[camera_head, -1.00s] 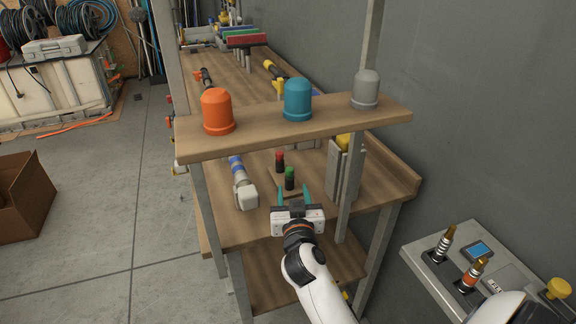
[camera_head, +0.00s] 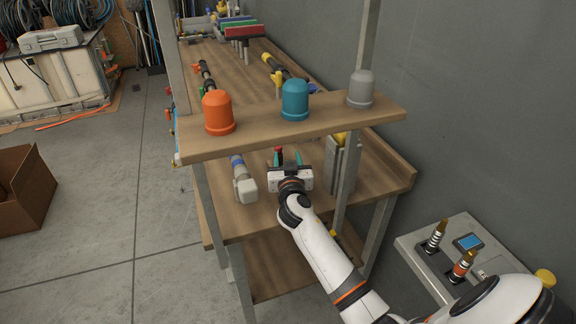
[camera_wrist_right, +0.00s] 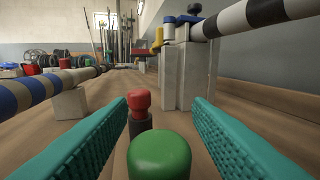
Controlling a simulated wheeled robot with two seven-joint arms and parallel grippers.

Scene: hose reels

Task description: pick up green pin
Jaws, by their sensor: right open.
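The green pin has a rounded green top (camera_wrist_right: 160,155) and stands close in front of the camera in the right wrist view. In the head view my right gripper hides it. My right gripper (camera_head: 286,160) is open, and its two teal fingers (camera_wrist_right: 165,118) lie on either side of the green pin, with space between pin and fingers. A red pin with a dark lower part (camera_wrist_right: 139,106) stands just behind the green one, nearer the left fingertip. Its red top (camera_head: 278,149) shows above the gripper in the head view. My left gripper is not in view.
A wooden shelf (camera_head: 350,122) with orange (camera_head: 218,112), teal (camera_head: 295,99) and grey (camera_head: 361,88) caps spans above the bench (camera_head: 385,178). A blue-and-white pole (camera_wrist_right: 30,90) lies left of the pins. A grey block (camera_wrist_right: 184,75) stands behind right.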

